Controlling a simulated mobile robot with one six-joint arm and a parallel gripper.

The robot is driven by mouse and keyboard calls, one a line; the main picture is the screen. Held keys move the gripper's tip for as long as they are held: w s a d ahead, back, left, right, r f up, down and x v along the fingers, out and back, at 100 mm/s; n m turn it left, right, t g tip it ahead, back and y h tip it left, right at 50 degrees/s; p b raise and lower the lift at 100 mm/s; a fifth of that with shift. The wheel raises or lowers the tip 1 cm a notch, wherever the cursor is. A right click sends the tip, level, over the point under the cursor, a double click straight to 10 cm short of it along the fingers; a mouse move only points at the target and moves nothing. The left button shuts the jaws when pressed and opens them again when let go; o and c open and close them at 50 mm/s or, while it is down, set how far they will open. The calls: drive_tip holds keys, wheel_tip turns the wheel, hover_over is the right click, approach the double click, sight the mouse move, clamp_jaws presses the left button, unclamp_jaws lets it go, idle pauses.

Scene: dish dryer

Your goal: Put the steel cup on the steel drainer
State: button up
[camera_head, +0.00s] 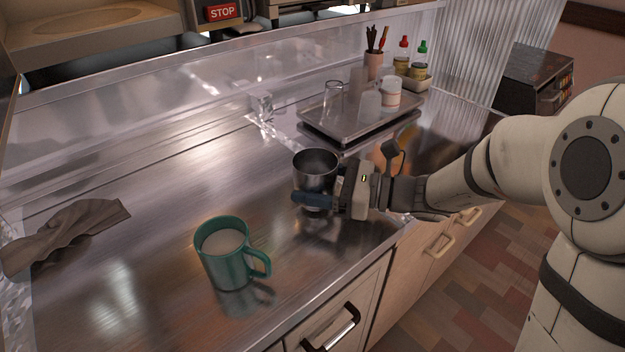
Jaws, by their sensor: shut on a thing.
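The steel cup (316,164) is upright near the middle of the head view, over the steel counter. My gripper (318,199) comes in from the right and is shut on the cup, with a dark blue finger across its near side. Whether the cup's base touches the counter is hard to tell; its lower part is hidden by the gripper. The steel drainer (338,131) is a shallow tray behind and to the right of the cup, with clear glasses (333,97) and a white cup (390,94) on it.
A green mug (228,262) stands at the front, left of my gripper. A crumpled brown cloth (65,235) lies at the far left. Sauce bottles (420,62) and a utensil pot (374,66) stand behind the drainer. The drainer's front left part is bare.

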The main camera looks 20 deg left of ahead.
drive_tip(key=shift+f+b, duration=0.35)
drive_tip(key=shift+f, duration=0.15)
drive_tip(key=o, duration=1.2)
